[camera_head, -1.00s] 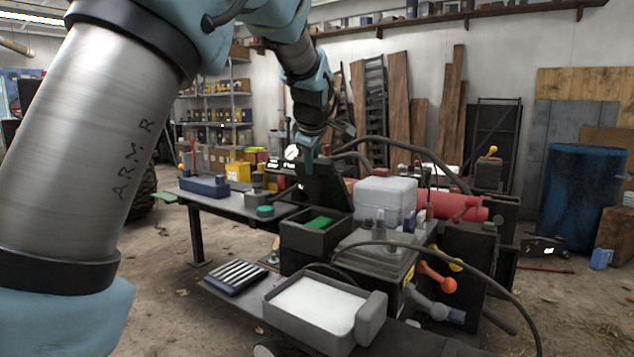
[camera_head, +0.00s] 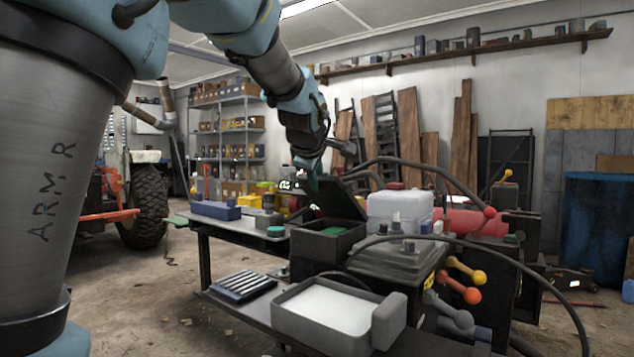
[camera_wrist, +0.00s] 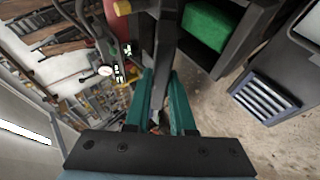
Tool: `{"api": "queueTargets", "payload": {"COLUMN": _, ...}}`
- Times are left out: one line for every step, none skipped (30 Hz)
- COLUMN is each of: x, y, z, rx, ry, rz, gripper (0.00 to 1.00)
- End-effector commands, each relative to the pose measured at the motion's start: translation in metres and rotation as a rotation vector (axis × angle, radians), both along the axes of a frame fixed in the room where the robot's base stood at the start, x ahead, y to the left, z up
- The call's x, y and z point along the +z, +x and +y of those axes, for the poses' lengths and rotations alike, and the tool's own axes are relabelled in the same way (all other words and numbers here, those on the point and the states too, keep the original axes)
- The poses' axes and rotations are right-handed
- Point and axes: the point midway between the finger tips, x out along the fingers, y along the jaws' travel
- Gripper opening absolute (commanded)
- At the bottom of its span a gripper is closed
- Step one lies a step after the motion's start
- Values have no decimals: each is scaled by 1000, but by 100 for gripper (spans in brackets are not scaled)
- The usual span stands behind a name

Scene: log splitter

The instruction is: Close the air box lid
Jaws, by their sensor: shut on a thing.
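The air box (camera_head: 325,247) is a dark open-topped box on the bench, with a green block (camera_head: 332,231) inside. Its dark lid (camera_head: 342,203) stands raised and tilted at the back of the box, so the opening is uncovered. My gripper (camera_head: 312,188) is at the lid's upper left edge, pointing down. In the wrist view, the teal fingers (camera_wrist: 163,100) are close together around the lid's dark edge (camera_wrist: 166,45), and the green block (camera_wrist: 207,24) shows to the right in the box. The exact contact is hard to see.
A white-topped tank (camera_head: 400,207) and a red cylinder (camera_head: 465,222) stand right of the box. A black hose (camera_head: 415,165) arches behind. A grey tray (camera_head: 325,308) and a slotted dark tray (camera_head: 241,286) lie in front. The blue case (camera_head: 215,210) sits at left.

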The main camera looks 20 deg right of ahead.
Motion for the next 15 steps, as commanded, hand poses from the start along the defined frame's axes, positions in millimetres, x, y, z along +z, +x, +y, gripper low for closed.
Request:
{"api": "queueTargets", "payload": {"x": 1, "y": 0, "z": 0, "rx": 0, "ry": -1, "rz": -1, "gripper": 0}}
{"api": "queueTargets", "payload": {"x": 1, "y": 0, "z": 0, "rx": 0, "ry": -1, "rz": -1, "gripper": 0}}
{"api": "queueTargets", "payload": {"x": 1, "y": 0, "z": 0, "rx": 0, "ry": -1, "rz": -1, "gripper": 0}}
{"api": "queueTargets", "payload": {"x": 1, "y": 0, "z": 0, "rx": 0, "ry": 0, "rz": 0, "gripper": 0}}
{"api": "queueTargets", "payload": {"x": 1, "y": 0, "z": 0, "rx": 0, "ry": 0, "rz": 0, "gripper": 0}}
{"api": "queueTargets", "payload": {"x": 1, "y": 0, "z": 0, "rx": 0, "ry": 0, "rz": 0, "gripper": 0}}
{"api": "queueTargets", "payload": {"x": 1, "y": 0, "z": 0, "rx": 0, "ry": 0, "rz": 0, "gripper": 25}}
{"api": "queueTargets", "payload": {"x": 1, "y": 0, "z": 0, "rx": 0, "ry": 0, "rz": 0, "gripper": 28}}
{"api": "queueTargets", "payload": {"x": 1, "y": 0, "z": 0, "rx": 0, "ry": 0, "rz": 0, "gripper": 32}}
{"api": "queueTargets", "payload": {"x": 1, "y": 0, "z": 0, "rx": 0, "ry": 0, "rz": 0, "gripper": 36}}
{"api": "queueTargets", "payload": {"x": 1, "y": 0, "z": 0, "rx": 0, "ry": 0, "rz": 0, "gripper": 39}}
{"api": "queueTargets", "payload": {"x": 0, "y": 0, "z": 0, "rx": 0, "ry": 0, "rz": 0, "gripper": 44}}
{"api": "queueTargets", "payload": {"x": 0, "y": 0, "z": 0, "rx": 0, "ry": 0, "rz": 0, "gripper": 47}}
{"api": "queueTargets", "payload": {"x": 0, "y": 0, "z": 0, "rx": 0, "ry": 0, "rz": 0, "gripper": 50}}
{"api": "queueTargets", "payload": {"x": 0, "y": 0, "z": 0, "rx": 0, "ry": 0, "rz": 0, "gripper": 52}}
